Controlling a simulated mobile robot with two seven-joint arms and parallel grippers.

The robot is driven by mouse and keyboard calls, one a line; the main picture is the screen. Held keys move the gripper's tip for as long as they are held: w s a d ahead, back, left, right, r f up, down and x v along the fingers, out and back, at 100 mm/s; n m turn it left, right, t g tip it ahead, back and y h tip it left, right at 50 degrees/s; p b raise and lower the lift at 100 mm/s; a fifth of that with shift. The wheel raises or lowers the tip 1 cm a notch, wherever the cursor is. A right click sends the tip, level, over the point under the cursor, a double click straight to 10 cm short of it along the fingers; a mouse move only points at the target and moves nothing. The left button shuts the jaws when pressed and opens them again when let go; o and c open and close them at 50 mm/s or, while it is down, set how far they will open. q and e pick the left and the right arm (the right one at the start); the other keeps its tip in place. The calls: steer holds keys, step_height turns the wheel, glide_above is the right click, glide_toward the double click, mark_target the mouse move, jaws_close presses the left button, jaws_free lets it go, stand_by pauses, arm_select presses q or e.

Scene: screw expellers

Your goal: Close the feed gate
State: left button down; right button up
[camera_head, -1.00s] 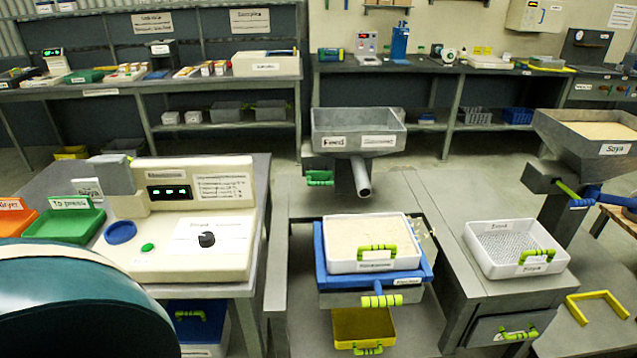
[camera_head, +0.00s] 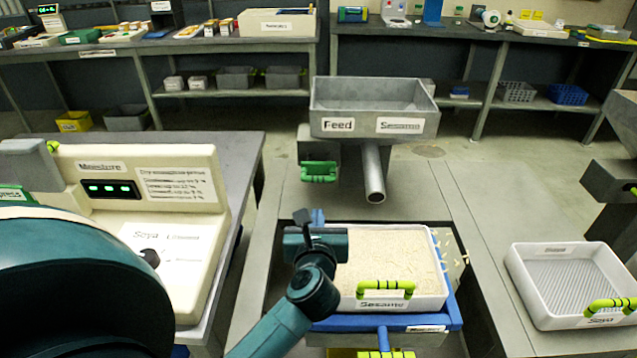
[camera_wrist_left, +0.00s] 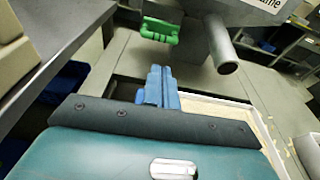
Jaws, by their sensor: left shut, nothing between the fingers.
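The grey feed hopper (camera_head: 372,108), labelled "Feed", stands at the centre with a slanting spout (camera_head: 374,178) below it. The feed gate's green handle (camera_head: 319,172) sits on a grey block at the hopper's lower left; it also shows in the left wrist view (camera_wrist_left: 160,30). My left gripper (camera_head: 303,218) is shut and empty, below the handle and apart from it. In the left wrist view its blue fingers (camera_wrist_left: 160,88) are together and point towards the handle. My right gripper is not in view.
A white tray of pale grain (camera_head: 395,262) with a green handle sits in a blue frame (camera_head: 455,310) under the spout. A beige meter box (camera_head: 150,180) stands at the left. A white ridged tray (camera_head: 560,280) is at the right.

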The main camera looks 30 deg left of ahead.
mark_target(318, 181)
arm_select(q)
steer(key=x, duration=1.3)
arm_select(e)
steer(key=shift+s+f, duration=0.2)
arm_select(q)
steer(key=shift+w+a+r, duration=0.15)
steer(key=shift+r, duration=0.05)
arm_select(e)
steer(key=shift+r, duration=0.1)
